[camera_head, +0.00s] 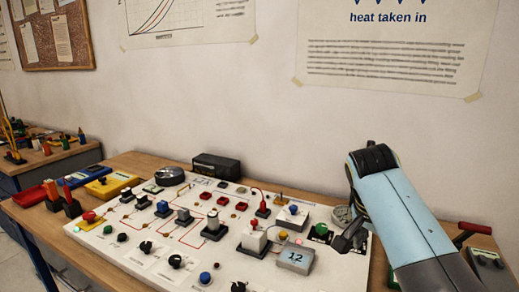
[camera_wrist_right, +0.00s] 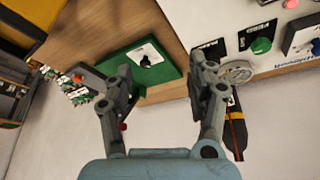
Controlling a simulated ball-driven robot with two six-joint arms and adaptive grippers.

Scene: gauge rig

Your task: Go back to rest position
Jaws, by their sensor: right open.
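My right arm comes in from the right in the head view. Its gripper (camera_head: 349,237) is partly hidden by my arm and hangs over the right edge of the white gauge panel (camera_head: 135,253). In the right wrist view my right gripper (camera_wrist_right: 162,78) is open, its two fingers spread, with nothing between them. A green box with a black knob (camera_wrist_right: 145,60) lies beyond the fingers, and a round gauge (camera_wrist_right: 237,72) shows beside the right finger. My left gripper is not in view.
The panel carries several knobs, buttons and wired blocks, and a grey display (camera_head: 296,257) reading 12. A black box (camera_head: 216,166) stands behind it. A red-handled lever (camera_head: 474,228) is at the far right. A yellow box (camera_head: 112,185) and red tray (camera_head: 30,195) are at left.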

